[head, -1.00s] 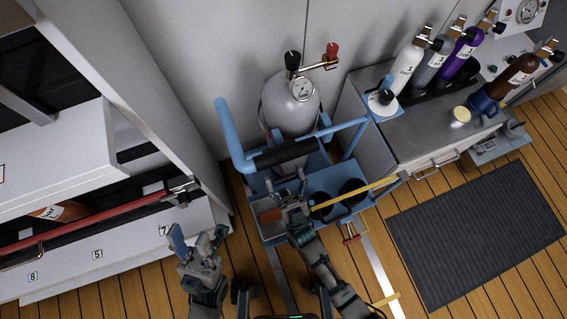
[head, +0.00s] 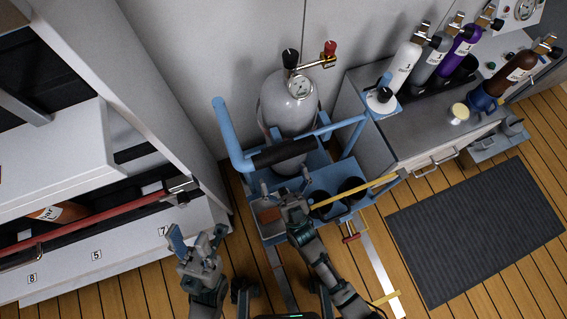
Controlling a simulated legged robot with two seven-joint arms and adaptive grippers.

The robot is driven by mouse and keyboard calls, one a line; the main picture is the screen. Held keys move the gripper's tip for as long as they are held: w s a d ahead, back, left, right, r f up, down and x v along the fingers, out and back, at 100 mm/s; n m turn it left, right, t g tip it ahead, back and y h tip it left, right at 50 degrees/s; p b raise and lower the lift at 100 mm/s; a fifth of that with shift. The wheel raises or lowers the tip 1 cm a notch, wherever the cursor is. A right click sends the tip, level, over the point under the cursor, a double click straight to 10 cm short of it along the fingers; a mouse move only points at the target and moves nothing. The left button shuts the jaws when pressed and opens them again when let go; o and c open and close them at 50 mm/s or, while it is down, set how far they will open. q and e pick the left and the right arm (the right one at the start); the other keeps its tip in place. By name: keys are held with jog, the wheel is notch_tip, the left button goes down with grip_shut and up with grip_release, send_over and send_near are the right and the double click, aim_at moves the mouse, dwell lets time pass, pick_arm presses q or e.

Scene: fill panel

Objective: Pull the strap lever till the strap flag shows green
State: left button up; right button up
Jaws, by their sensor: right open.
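A grey gas cylinder (head: 290,105) with a gauge and a red-knobbed valve stands in a blue trolley frame (head: 228,135) against the wall. A small red handle (head: 352,238) shows at the trolley's front right, under a yellow bar. I cannot tell whether it is the strap lever. No strap flag can be made out, green or otherwise. My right gripper (head: 284,190) is open over the trolley's front, beside a small tray with a brown-orange patch (head: 269,215). It hides part of the trolley. My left gripper (head: 198,235) is open and empty, left of the trolley.
A bench (head: 430,135) with several numbered cylinders stands at the right. A dark mat (head: 475,232) lies on the wooden floor. A white rack with a red bar (head: 90,223) stands at the left, close to my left gripper. A black padded bar (head: 283,153) crosses the trolley.

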notch_tip(320, 180, up, 9)
dwell(0.6)
jog(key=shift+f, duration=0.1)
